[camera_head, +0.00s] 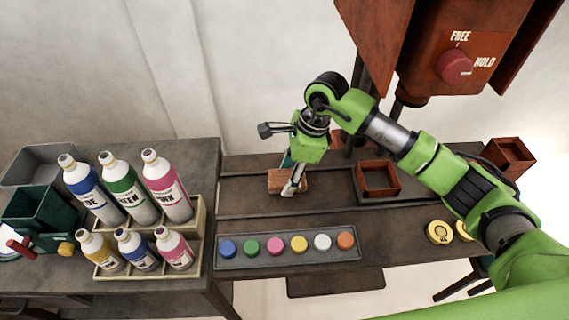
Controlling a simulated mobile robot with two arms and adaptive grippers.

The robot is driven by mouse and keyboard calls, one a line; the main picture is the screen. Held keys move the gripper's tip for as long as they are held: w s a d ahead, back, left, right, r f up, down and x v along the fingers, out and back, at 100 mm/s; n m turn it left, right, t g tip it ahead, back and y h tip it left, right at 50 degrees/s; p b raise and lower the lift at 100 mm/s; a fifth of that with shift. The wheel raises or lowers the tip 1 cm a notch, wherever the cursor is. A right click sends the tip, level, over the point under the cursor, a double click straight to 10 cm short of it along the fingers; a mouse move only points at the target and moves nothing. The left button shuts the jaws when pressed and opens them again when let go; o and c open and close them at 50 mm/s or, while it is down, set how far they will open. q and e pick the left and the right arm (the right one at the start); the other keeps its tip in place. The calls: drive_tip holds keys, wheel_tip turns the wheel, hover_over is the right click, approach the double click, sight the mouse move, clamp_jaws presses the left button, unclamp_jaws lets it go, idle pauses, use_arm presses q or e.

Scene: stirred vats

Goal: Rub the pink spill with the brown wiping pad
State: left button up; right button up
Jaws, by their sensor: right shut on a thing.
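The brown wiping pad (276,183) is a small wooden-looking block on the grey bench, left of the square brown tray. My right gripper (292,187) reaches down from above and is shut on the pad. Its fingers and wrist cover part of the pad and the bench behind it. I do not see a pink spill in this view; whether one lies under the pad or gripper I cannot tell. My left gripper is not in view.
Bottles in a rack (197,217) stand at left, beside a green bin (42,209). An open brown box (378,178) sits right of the pad. A red control housing (440,80) hangs above.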

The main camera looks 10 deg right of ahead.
drive_tip(key=shift+a+r+p, duration=0.15)
drive_tip(key=shift+r+p, duration=0.5)
drive_tip(key=shift+r, duration=1.35)
